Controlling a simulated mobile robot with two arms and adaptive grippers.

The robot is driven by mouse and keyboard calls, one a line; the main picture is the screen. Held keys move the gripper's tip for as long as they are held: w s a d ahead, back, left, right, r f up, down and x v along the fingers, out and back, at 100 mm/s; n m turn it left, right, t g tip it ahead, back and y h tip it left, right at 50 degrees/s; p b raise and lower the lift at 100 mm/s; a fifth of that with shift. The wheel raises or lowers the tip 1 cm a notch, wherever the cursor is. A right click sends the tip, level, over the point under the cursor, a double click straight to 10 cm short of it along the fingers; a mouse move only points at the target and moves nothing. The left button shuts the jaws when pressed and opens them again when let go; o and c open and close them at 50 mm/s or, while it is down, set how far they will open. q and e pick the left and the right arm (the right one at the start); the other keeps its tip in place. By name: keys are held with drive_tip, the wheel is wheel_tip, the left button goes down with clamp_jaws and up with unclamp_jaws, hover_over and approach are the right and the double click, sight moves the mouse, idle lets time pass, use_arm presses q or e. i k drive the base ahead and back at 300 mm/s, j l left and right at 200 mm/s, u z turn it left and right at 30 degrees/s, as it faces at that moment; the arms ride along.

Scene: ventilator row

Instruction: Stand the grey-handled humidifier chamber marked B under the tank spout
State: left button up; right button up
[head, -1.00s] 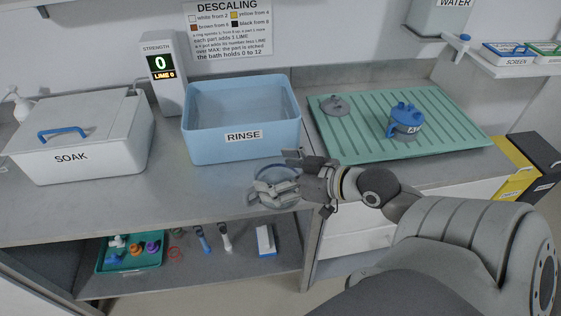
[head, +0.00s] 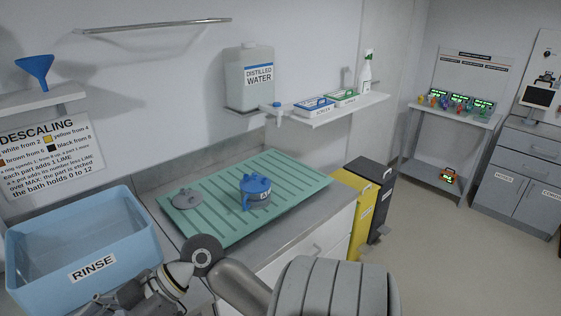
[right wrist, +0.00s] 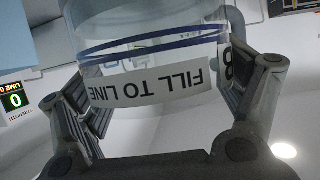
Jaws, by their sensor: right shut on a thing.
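My right gripper (right wrist: 160,110) is shut on a clear humidifier chamber (right wrist: 150,30) with a blue line, a "FILL TO LINE" label and a "B" label at its side, in the right wrist view. The label reads upside down there. My left gripper is not in view.
A blue-handled chamber marked A (head: 256,192) and a grey lid-like part (head: 187,199) sit on the green drain mat (head: 300,178). The blue rinse basin (head: 130,225) is at left. Trays (head: 314,105) stand on the wall shelf (head: 350,111) right of the spout.

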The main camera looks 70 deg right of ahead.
sight(275, 166)
drive_tip(key=l+z, duration=0.15)
drive_tip(key=z, duration=0.85)
drive_tip(key=i+l, duration=0.1)
drive_tip(key=l, duration=0.25)
drive_tip(key=i+l, duration=0.15)
drive_tip(key=l, duration=0.2)
drive_tip(key=i+l+z, duration=0.1)
drive_tip(key=l, duration=0.2)
drive_tip(key=i+l, duration=0.15)
drive_tip(key=l, duration=0.2)
drive_tip(key=i+l, duration=0.1)
drive_tip(key=i, duration=0.4)
